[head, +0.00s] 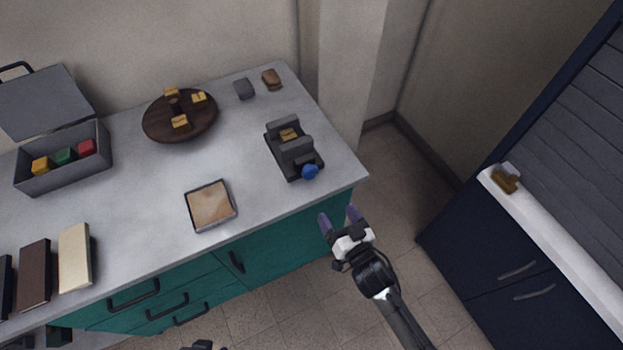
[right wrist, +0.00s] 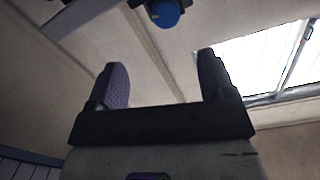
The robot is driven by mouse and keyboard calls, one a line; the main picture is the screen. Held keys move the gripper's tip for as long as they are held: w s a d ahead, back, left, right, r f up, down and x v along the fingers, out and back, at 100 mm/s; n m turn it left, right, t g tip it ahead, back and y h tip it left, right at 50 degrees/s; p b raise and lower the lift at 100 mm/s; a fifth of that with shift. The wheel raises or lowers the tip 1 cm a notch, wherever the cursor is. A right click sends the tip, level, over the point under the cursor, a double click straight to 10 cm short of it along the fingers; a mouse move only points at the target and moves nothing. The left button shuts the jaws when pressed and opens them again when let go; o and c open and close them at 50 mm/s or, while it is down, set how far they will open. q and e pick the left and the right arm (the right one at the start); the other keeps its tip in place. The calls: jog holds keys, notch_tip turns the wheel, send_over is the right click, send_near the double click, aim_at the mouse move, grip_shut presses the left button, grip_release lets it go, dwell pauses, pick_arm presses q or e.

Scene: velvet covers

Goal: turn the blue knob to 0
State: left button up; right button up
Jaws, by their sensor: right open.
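The blue knob (head: 310,171) is on the front end of a dark grey device (head: 296,154) near the right end of the grey counter. The knob also shows at the top of the right wrist view (right wrist: 164,13), beyond my fingers. Its scale and setting are too small to read. My right gripper (head: 339,216) is open and empty, off the counter's front right edge, below and to the right of the knob and apart from it. Its two purple fingers stand apart in the right wrist view (right wrist: 163,82).
The counter (head: 150,222) holds a square tray (head: 232,219), a round dark wooden stand (head: 153,128), an open grey box (head: 62,180) with coloured blocks, and books (head: 75,258). A dark cabinet (head: 450,235) stands at the right. Floor between them is clear.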

aim_at(312, 175)
jog(key=shift+y, duration=0.3)
jog(key=b+x, duration=0.3)
jog(key=x, duration=0.9)
jog(key=shift+w+a+r, duration=0.1)
jog(key=shift+w+a, duration=0.2)
jog(key=shift+x, duration=0.85)
jog(key=c, duration=0.9)
jog(key=shift+r, duration=0.1)
